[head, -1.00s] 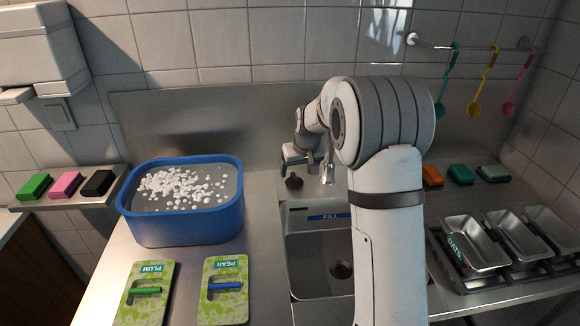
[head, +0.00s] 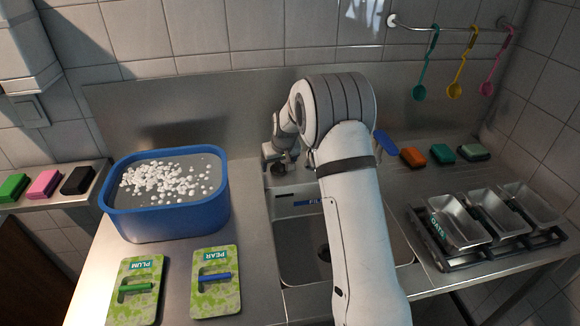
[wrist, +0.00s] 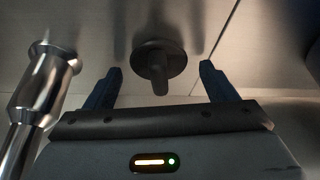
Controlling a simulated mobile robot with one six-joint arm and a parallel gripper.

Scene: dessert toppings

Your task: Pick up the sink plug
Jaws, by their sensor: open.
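The sink plug (wrist: 158,62) is a dark round disc with a short knob, seen in the wrist view on the metal counter. In the head view the plug (head: 279,169) is a small dark shape behind the sink, partly covered by my gripper (head: 276,153). In the wrist view my gripper (wrist: 161,78) is open, with one blue finger on each side of the knob. The fingers appear apart from the plug and nothing is held.
The chrome tap (wrist: 42,85) stands close on the left in the wrist view. The sink basin (head: 300,255) lies in front of the plug. A blue tub (head: 165,222) with white pieces stands left. Metal trays (head: 458,228) and sponges (head: 413,157) are on the right.

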